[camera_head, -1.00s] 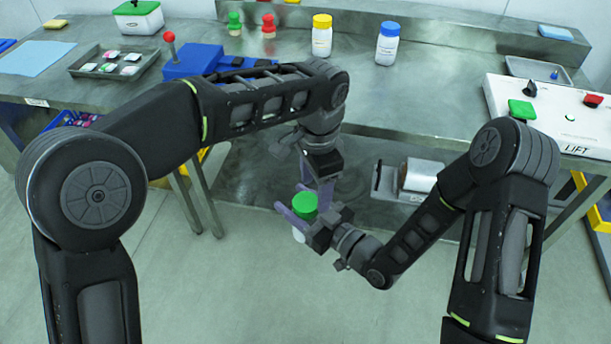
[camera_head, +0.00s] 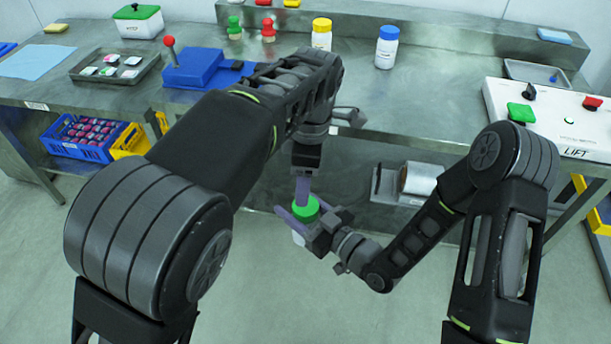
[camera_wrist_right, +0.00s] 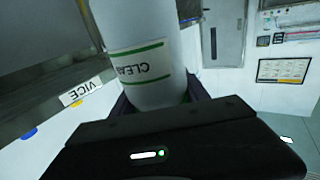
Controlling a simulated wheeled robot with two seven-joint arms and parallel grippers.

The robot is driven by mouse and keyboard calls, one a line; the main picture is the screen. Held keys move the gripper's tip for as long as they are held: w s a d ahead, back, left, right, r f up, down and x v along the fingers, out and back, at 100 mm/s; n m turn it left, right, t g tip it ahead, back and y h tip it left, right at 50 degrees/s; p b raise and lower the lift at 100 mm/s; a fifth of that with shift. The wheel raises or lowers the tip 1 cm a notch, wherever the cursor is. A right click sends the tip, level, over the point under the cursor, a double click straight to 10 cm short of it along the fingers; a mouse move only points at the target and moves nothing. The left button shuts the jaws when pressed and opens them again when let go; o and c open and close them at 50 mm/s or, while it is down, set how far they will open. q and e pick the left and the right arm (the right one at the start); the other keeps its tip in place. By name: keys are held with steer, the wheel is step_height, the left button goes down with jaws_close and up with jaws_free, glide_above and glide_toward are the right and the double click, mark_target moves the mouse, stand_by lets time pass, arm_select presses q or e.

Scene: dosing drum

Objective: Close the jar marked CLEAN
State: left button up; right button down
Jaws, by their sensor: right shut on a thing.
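The jar marked CLEAN (camera_wrist_right: 150,65) is white with a green-striped label, which reads upside down in the right wrist view. In the head view its white body (camera_head: 298,239) shows only a little, below the green lid (camera_head: 306,209). The lid sits at the top of the jar; I cannot tell how tightly. My right gripper (camera_head: 302,222) is shut on the jar and holds it in the air in front of the bench. My left gripper (camera_head: 303,190) points down from above, its purple fingers at the lid. One finger hides the other, so its opening is unclear.
On the bench stand a yellow-lidded jar (camera_head: 321,34), a blue-lidded jar (camera_head: 387,47), a blue fixture with a red-knobbed lever (camera_head: 195,68) and a tray of packets (camera_head: 115,67). The LIFT panel (camera_head: 545,125) is at right. A roll (camera_head: 420,178) lies on the lower shelf.

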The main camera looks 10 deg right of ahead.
mark_target(306, 222)
arm_select(q)
steer(key=n, duration=0.3)
steer(key=shift+w+a+r, duration=0.1)
steer(key=shift+w+a, duration=0.1)
steer(key=n, duration=0.3)
steer(key=shift+r, duration=0.1)
steer(key=n, duration=0.3)
steer(key=shift+s+d+n+h, duration=0.1)
steer(key=shift+d+n+h, duration=0.2)
steer(key=shift+n+h, duration=0.1)
steer(key=shift+n, duration=1.2)
steer(key=shift+f, duration=4.05)
